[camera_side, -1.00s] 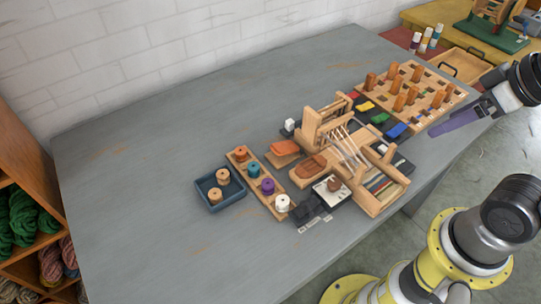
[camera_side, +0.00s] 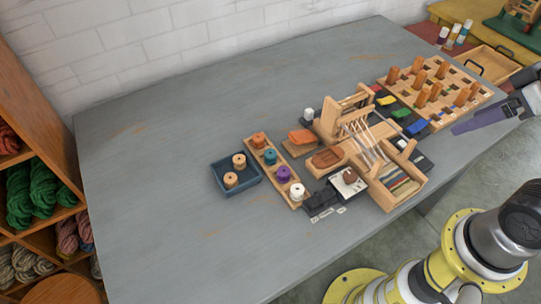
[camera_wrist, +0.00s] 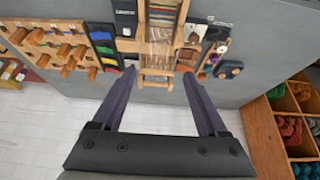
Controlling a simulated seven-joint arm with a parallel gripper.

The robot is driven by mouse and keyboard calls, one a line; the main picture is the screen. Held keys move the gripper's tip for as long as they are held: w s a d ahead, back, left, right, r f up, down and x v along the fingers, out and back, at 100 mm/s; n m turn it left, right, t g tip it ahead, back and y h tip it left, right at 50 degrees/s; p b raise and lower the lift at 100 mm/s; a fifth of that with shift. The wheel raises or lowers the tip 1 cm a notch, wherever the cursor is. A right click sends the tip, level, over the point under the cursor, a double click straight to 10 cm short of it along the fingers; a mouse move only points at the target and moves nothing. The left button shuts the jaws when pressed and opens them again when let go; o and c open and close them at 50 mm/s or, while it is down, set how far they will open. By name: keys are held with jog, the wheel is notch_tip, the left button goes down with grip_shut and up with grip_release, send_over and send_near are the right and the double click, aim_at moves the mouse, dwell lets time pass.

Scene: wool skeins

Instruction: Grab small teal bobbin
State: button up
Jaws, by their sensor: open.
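The small teal bobbin (camera_side: 270,157) stands upright on a narrow wooden rack (camera_side: 291,201), between an orange bobbin (camera_side: 258,140) and a purple bobbin (camera_side: 283,174). A white bobbin (camera_side: 297,191) stands at the rack's near end. My gripper (camera_wrist: 160,74) is open and empty in the wrist view, its two long dark fingers spread wide. In the side view it is at the right edge, partly out of frame, well away from the rack. The rack also shows in the wrist view (camera_wrist: 212,59), but the teal bobbin is too small there to tell apart surely.
A blue tray (camera_side: 247,186) with two tan bobbins sits left of the rack. A wooden loom (camera_side: 345,128) stands right of it, between the rack and my gripper. A pegboard (camera_side: 452,99) with upright orange pegs is beyond. The table's left part is clear.

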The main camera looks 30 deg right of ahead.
jog(key=w+r+n, duration=0.4)
jog(key=r+n, duration=0.2)
jog(key=n+g, duration=0.6)
jog(key=n, duration=0.7)
send_over(272, 153)
jog(key=f, duration=2.6)
jog(key=shift+d+f, duration=0.15)
jog(key=shift+d, duration=0.1)
jog(key=shift+w+a+f, duration=0.1)
jog(key=shift+a+f, duration=0.05)
jog(key=shift+f, duration=1.3)
jog(key=shift+a+f, duration=0.15)
jog(key=shift+f, duration=1.25)
jog(key=shift+c, duration=0.2)
